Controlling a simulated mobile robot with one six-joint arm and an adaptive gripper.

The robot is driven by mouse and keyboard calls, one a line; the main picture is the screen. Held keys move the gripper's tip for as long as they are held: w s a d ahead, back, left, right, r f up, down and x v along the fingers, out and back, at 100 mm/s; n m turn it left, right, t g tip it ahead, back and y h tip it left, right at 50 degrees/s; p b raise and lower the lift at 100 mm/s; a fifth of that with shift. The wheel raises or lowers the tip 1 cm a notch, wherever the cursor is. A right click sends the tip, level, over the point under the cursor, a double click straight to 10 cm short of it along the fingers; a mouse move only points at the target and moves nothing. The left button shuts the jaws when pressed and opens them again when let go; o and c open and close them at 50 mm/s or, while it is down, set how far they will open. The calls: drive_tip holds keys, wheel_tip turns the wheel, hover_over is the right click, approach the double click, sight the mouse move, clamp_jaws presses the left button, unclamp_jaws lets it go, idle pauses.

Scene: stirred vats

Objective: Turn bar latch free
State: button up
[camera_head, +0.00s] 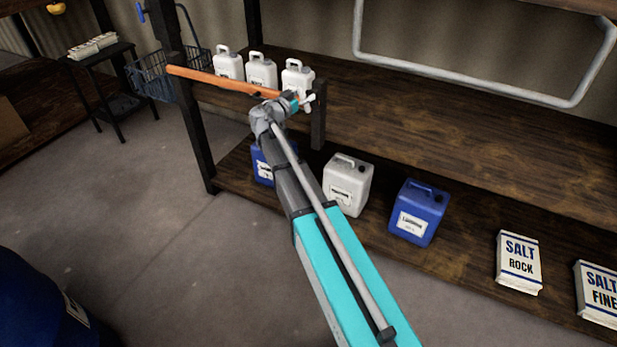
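The bar latch is an orange bar (215,79) lying across the front of a shelf bay. Its left end crosses the dark upright at the left, and its right end runs behind my gripper towards a short dark post (319,118). My gripper (309,100) is at the bar's right end, close to that post. The wrist hides part of the bar there. The fingers are small and partly covered, so I cannot tell if they are open, shut or touching the bar.
White jugs (261,70) stand behind the bar. On the lower shelf are a white canister (347,185), blue canisters (418,212) and salt packs (518,263). A metal rail (470,85) hangs at the upper right. A blue drum (35,305) stands at lower left. The floor between is clear.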

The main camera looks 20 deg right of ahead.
drive_tip(key=v, duration=1.3)
drive_tip(key=s+d+f+n+g+y+p, duration=0.3)
drive_tip(key=s+d+f+g+y+p, duration=0.15)
drive_tip(key=s, duration=0.45)
drive_tip(key=s+f+n+g+y+p, duration=0.2)
drive_tip(key=s+y, duration=0.1)
drive_tip(key=s, duration=0.3)
drive_tip(key=s+a+f+n+g+y+p, duration=0.1)
drive_tip(key=s+f+n+g+y+p, duration=0.1)
drive_tip(key=s, duration=0.4)
drive_tip(key=shift+s+f+n+y, duration=0.25)
drive_tip(key=shift+n+y, duration=0.45)
drive_tip(key=shift+y, duration=0.25)
drive_tip(key=shift+g, duration=0.25)
